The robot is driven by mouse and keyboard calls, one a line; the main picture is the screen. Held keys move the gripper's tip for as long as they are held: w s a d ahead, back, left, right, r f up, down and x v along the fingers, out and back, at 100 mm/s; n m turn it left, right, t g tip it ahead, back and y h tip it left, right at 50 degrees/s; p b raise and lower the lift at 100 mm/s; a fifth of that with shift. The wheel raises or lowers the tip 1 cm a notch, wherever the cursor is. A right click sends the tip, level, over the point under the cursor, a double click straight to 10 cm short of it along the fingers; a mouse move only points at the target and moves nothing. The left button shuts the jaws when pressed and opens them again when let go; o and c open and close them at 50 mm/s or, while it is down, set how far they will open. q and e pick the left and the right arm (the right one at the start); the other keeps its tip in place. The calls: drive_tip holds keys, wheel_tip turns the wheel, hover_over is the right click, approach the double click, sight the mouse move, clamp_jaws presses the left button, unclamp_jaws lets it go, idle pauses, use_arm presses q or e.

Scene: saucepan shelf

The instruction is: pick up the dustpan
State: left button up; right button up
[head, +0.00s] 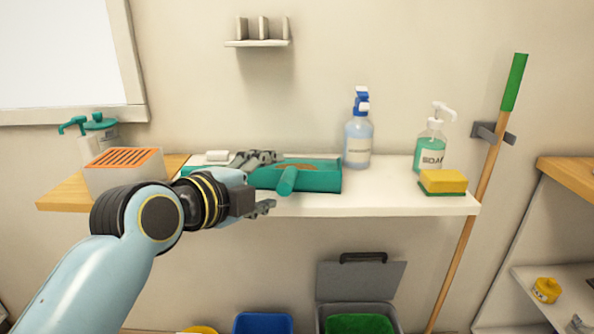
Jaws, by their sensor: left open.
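The teal dustpan (322,178) lies on the white shelf (390,196), with its short round handle pointing toward the front edge. Something brown lies on or in it. My left gripper (263,183) reaches in from the left and is open. One finger shows over the dustpan's back left part, the other in front at the shelf edge. The handle is just right of the fingers. The gripper and wrist hide part of the dustpan's left side. I cannot tell whether the fingers touch it. My right gripper is out of view.
A spray bottle (358,135) stands behind the dustpan. A soap bottle (431,145) and a yellow-green sponge (443,181) are at the shelf's right. A white box with an orange slatted top (124,172) stands left. An open bin (360,290) is below; a broom (490,165) hangs right.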

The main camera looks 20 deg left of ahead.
sight(294, 168)
use_arm(q)
drive_tip(key=x, duration=0.6)
drive_tip(key=shift+w+f, duration=0.15)
drive_tip(key=shift+w, duration=0.05)
clamp_jaws()
